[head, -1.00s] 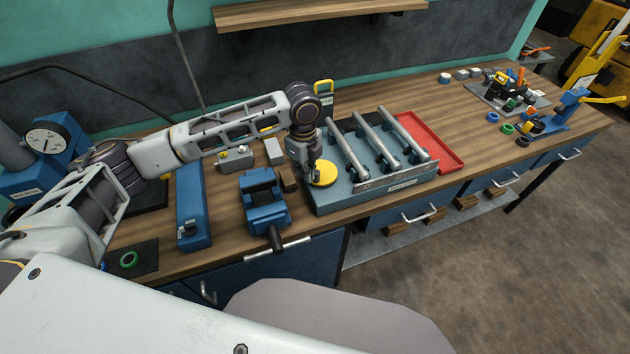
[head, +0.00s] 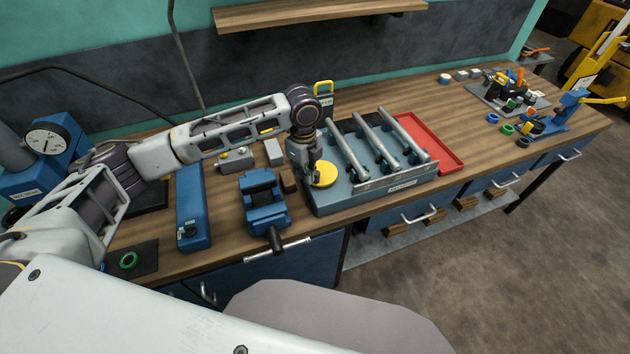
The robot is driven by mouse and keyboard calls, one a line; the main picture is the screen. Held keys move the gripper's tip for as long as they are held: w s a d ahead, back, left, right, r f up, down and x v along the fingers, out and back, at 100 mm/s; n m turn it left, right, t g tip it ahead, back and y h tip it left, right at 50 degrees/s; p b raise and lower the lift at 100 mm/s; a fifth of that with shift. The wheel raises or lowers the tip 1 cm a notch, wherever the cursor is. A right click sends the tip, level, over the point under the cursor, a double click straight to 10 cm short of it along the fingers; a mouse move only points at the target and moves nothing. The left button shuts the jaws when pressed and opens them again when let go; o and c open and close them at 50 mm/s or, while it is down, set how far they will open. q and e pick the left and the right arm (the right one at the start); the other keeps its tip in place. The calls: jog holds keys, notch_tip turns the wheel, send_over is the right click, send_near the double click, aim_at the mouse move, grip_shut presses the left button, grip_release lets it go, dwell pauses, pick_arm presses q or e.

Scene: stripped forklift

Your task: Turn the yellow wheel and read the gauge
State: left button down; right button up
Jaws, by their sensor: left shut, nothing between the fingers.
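The yellow wheel (head: 324,174) is a flat disc on the left end of the blue-grey tray that holds several metal cylinders (head: 376,138). My left gripper (head: 313,178) points down at the wheel's left edge. It is shut with nothing between its fingers, and I cannot tell whether it touches the wheel. A round white gauge (head: 46,140) with a dark needle sits on a blue machine at the far left; its numbers are too small to read. My right gripper is out of the picture.
A blue vise (head: 264,205) and a long blue box (head: 192,210) stand left of the tray. A red tray (head: 452,160) lies to its right. Small parts and tools crowd the bench's far right. Bare wood (head: 440,112) shows behind the red tray.

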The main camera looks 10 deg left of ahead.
aim_at(321, 171)
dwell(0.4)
pick_arm(q)
jog(key=shift+f, duration=1.1)
jog(key=shift+w+d+r, duration=0.15)
jog(key=shift+w+d, duration=0.1)
jog(key=shift+d, duration=0.15)
dwell(0.7)
jog(key=shift+w+d+r+p, duration=0.25)
jog(key=shift+w+d+p, duration=0.05)
jog(key=shift+w+d+f, duration=0.15)
jog(key=shift+w+f, duration=0.1)
jog(key=shift+w, duration=0.05)
jog(key=shift+w+d+f, duration=0.15)
jog(key=shift+s+d, duration=0.1)
jog(key=shift+s, duration=0.1)
jog(key=shift+d, duration=0.15)
